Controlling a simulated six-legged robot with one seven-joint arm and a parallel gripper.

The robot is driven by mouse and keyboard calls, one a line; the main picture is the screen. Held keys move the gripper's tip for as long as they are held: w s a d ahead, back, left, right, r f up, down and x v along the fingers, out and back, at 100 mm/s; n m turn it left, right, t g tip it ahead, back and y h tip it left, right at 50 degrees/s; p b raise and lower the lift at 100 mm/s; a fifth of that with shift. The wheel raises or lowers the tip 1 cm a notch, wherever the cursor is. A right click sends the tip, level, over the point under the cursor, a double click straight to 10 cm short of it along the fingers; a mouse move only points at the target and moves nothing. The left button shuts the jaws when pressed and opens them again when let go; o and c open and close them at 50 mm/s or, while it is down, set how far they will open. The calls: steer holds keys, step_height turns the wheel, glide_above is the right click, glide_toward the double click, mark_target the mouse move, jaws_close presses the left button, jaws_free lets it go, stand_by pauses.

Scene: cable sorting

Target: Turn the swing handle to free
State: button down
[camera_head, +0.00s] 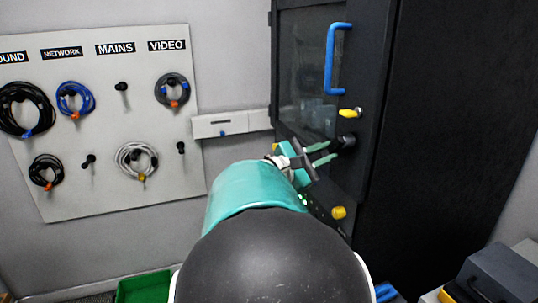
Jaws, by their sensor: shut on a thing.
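A dark rack cabinet with a glass door (303,75) stands at the centre right. A small dark swing handle (347,141) sits on the door's right side, below a yellow piece (350,113). My gripper (333,151) reaches up to it from the lower left, its two teal fingers at the dark handle and shut on it. The handle is small and partly behind the fingertips, so its exact angle cannot be told. My teal and black arm hides the lower part of the door.
A blue pull handle (332,60) stands out above the yellow piece. A yellow knob (339,212) is lower down. A pegboard (105,185) with hanging cables is at left. A green bin (143,288) and grey boxes (505,270) stand low at either side.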

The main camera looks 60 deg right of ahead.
steer(key=shift+w+d+r+m+g+y, duration=0.2)
steer(key=shift+r+m+g, duration=0.3)
steer(key=shift+m, duration=1.5)
steer(key=shift+w+d+r+m+g+y, duration=0.15)
steer(key=shift+w+d+r+m+g, duration=0.3)
steer(key=shift+m, duration=1.55)
steer(key=shift+w+a+r+m+g+y, duration=0.15)
steer(key=shift+r+m+g, duration=0.35)
steer(key=shift+m, duration=1.5)
steer(key=shift+s+d+r, duration=0.1)
steer(key=shift+r, duration=0.05)
steer(key=c, duration=1.3)
jaws_free()
